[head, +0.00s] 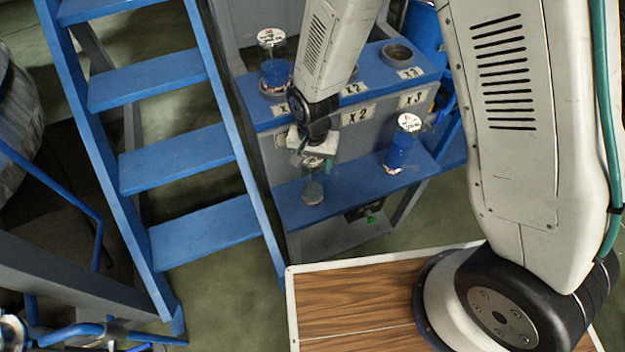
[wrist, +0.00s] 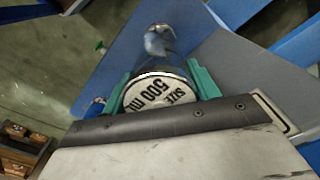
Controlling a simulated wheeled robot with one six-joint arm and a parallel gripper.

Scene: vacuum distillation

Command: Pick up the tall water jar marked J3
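A clear jar (head: 313,190) stands on the left part of the blue lower shelf in the head view, directly below my gripper (head: 318,158). In the wrist view a jar's white lid (wrist: 158,92), printed "SIZE 500 ml", sits between the two teal fingers of my gripper (wrist: 160,88). The fingers lie close along both sides; I cannot tell whether they press on it. A jar with blue contents (head: 400,150) and a white lid stands further right on the lower shelf. I cannot read J3 on any jar.
The blue upper shelf (head: 424,68) has an empty round holder (head: 397,55) at right. Blue stairs (head: 178,149) rise close on the left. A wooden-topped surface (head: 350,300) lies in front.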

